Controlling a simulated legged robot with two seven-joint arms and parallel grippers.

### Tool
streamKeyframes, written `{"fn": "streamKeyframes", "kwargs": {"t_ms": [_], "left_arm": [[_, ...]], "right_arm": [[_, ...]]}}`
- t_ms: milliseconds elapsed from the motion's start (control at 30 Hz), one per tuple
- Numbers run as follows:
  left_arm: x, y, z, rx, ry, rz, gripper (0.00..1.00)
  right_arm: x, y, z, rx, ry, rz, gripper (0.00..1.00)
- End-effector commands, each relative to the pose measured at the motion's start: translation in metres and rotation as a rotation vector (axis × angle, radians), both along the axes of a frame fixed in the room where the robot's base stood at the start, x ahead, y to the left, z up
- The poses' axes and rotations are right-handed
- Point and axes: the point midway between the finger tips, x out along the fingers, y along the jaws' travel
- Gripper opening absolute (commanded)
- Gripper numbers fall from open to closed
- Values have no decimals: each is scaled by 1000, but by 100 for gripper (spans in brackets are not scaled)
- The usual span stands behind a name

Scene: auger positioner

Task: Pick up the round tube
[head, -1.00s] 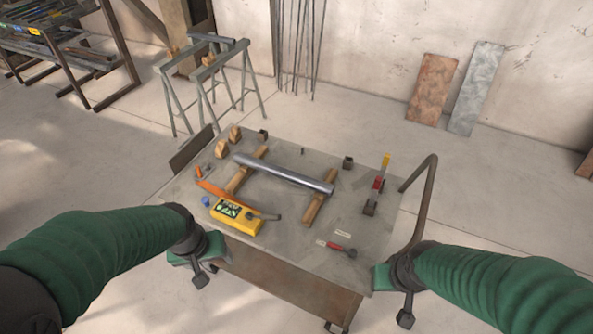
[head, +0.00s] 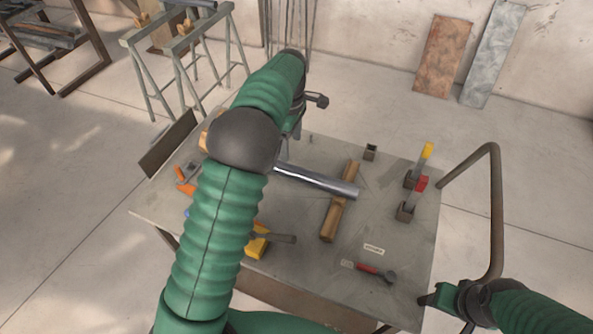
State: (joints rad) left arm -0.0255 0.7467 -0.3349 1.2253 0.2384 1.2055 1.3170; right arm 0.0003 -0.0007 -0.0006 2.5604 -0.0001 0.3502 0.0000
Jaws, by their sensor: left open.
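The round tube (head: 325,182) is a grey metal pipe lying across the table. Its right part rests on a wooden block (head: 338,210). Its left part is hidden behind my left arm. My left gripper (head: 303,118) is open, above the far side of the table, near the tube's visible left part in the picture. My arm partly covers it, and its height over the tube is hard to judge. My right gripper (head: 445,305) is at the table's front right corner, well apart from the tube. Its jaws are too unclear to read.
The table (head: 300,255) also holds a red-handled tool (head: 375,271), a clamp with red and yellow parts (head: 418,185), a small dark block (head: 370,152) and a partly hidden yellow device (head: 257,245). A bent metal rail (head: 495,200) stands at the right.

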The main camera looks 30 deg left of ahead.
Motion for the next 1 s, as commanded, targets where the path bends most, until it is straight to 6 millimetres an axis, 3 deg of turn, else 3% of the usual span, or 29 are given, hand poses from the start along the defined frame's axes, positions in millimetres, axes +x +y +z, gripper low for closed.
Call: {"fn": "streamKeyframes", "kwargs": {"t_ms": [33, 200, 367, 600, 867, 1000], "left_arm": [[0, 4, -19, -2, 6, 3, 68], [1, 9, -58, -7, 5, 2, 68], [0, 6, -73, -5, 2, 1, 68], [0, -4, -113, 0, 3, 1, 68], [0, 0, -120, -3, 0, 1, 68], [0, 1, -120, -4, 0, 1, 52]], "right_arm": [[0, 0, -4, 0, 0, 0, 38], [0, 0, -9, 0, 0, 1, 38], [0, 0, -10, 0, 0, 1, 38], [0, 0, -15, 0, 0, 1, 38], [0, 0, -15, 0, 0, 0, 38], [0, 0, -15, 0, 0, 1, 38]]}}
